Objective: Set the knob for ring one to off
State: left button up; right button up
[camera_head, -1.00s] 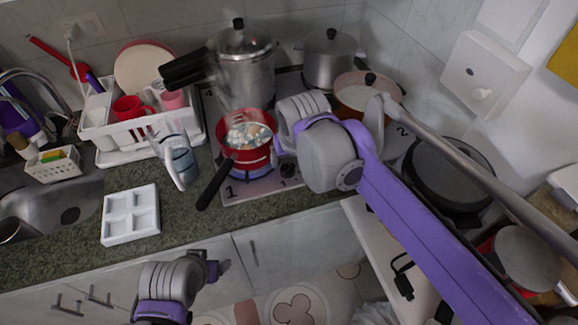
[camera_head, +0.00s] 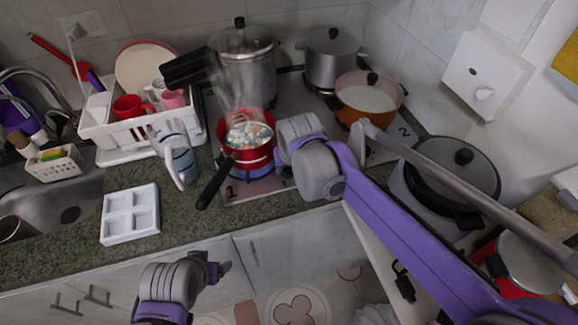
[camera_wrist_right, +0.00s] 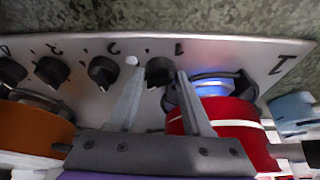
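The black knob for ring one (camera_wrist_right: 160,72), under a small "1", is on the pale stove panel in the right wrist view. My right gripper (camera_wrist_right: 157,70) is open, with one finger on each side of this knob; I cannot tell whether they touch it. A blue flame (camera_wrist_right: 214,84) glows at ring one under the red pot (camera_wrist_right: 232,120). In the head view the red pot (camera_head: 250,155) stands on this ring. My right arm hides the knob there. My left gripper (camera_head: 218,268) is low, in front of the cabinets, away from the stove; its fingers are unclear.
Other knobs (camera_wrist_right: 103,72) sit left of ring one's knob in the right wrist view. An orange pot (camera_head: 368,100) and tall silver pots (camera_head: 333,62) stand behind. A white tray (camera_head: 130,214) lies on the counter.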

grip_shut()
jog(key=shift+n, duration=0.4)
jog(key=n+y, duration=0.1)
jog(key=n, duration=0.1)
jog(key=n+g, duration=0.1)
jog(key=n, duration=0.1)
jog(key=shift+w+d+n+y, duration=0.1)
jog(key=shift+d+n+y, duration=0.1)
jog(key=shift+n+y, duration=0.15)
jog(key=shift+w+d+n+g+y+p, duration=0.1)
jog(key=shift+n+g+y+p, duration=0.4)
jog(key=shift+n, duration=1.65)
jog(key=o, duration=0.5)
grip_release()
jog(key=shift+y, duration=0.25)
jog(key=shift+o, duration=0.2)
